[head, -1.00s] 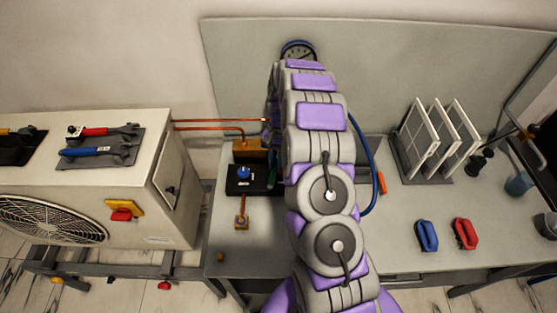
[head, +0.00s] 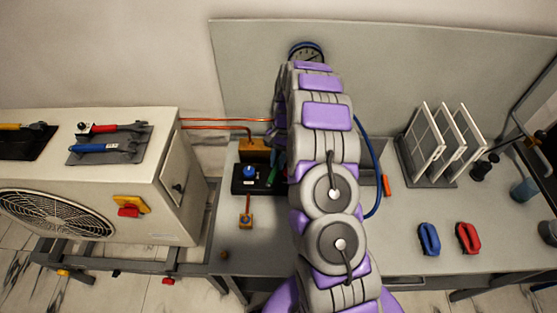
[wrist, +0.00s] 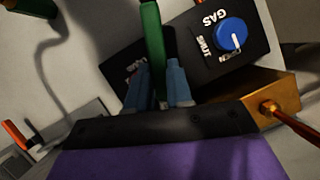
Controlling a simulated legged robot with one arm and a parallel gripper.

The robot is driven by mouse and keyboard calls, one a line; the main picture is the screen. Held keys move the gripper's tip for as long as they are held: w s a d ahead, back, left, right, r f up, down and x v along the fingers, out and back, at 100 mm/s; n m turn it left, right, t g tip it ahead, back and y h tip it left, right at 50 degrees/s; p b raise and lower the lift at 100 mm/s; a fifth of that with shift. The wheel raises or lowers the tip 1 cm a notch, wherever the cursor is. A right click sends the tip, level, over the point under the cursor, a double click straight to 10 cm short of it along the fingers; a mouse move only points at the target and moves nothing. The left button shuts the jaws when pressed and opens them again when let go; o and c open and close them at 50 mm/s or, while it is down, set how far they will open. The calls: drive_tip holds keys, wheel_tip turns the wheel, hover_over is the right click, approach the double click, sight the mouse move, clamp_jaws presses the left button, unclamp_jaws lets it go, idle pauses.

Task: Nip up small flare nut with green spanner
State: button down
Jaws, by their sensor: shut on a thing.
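My gripper (wrist: 158,88) has its two blue-grey fingers closed around the green spanner (wrist: 152,40), whose handle points up in the wrist view. A bit of the green spanner also shows beside my arm in the head view (head: 272,176). A brass block (wrist: 270,88) sits right of the fingers, with a brass nut (wrist: 269,107) and copper pipe (wrist: 300,128) on its face. I cannot tell whether this is the small flare nut. The spanner's jaw end is hidden.
A black box with a blue GAS knob (wrist: 231,34) stands close to the fingers. The condenser unit (head: 150,200) is at left, with red and blue spanners (head: 105,147) on top. A blue hose (head: 375,165), filter rack (head: 430,150) and two clamps (head: 468,238) are right.

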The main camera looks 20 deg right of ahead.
drive_tip(key=shift+w+a, duration=0.1)
drive_tip(key=shift+w, duration=0.05)
drive_tip(key=shift+s+d+n, duration=0.55)
drive_tip(key=shift+d+n, duration=0.15)
drive_tip(key=shift+n, duration=0.1)
idle(0.5)
drive_tip(key=shift+s+a, duration=0.1)
drive_tip(key=shift+s+a+p, duration=0.2)
drive_tip(key=shift+s+a, duration=0.5)
drive_tip(key=shift+s, duration=0.3)
drive_tip(key=shift+s+a+p, duration=0.2)
drive_tip(key=shift+s+a, duration=0.45)
drive_tip(key=shift+s, duration=0.35)
drive_tip(key=shift+r, duration=0.1)
wheel_tip(320, 180, up, 4)
drive_tip(key=shift+r+p, duration=0.15)
drive_tip(key=shift+p, duration=0.65)
